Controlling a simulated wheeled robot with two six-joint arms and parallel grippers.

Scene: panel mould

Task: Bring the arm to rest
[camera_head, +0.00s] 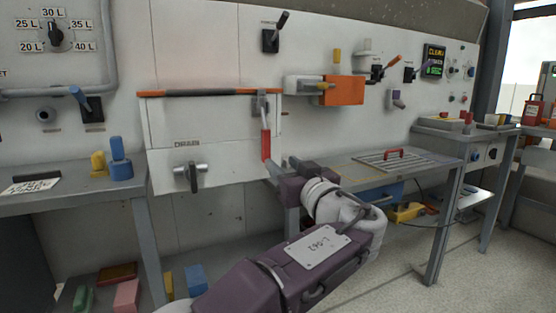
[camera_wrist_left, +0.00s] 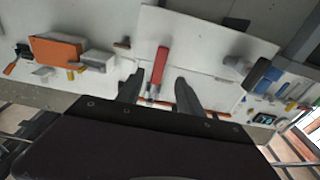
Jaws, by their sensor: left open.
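My left arm (camera_head: 310,255) reaches in from the bottom middle of the head view. Its gripper (camera_head: 281,168) is just right of and below a red lever handle (camera_head: 265,143) on the wall panel. In the left wrist view the gripper (camera_wrist_left: 159,80) has its two dark fingers spread apart. The red handle (camera_wrist_left: 161,62) shows in the gap between them, and I see no contact. How far the handle lies from the fingers is hard to tell. My right gripper is not in view.
A white hinged-looking panel (camera_head: 220,130) with a black handle (camera_head: 188,176) is left of the gripper. An orange box (camera_head: 342,90) juts from the wall. A left bench (camera_head: 70,195) holds blue and yellow blocks.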

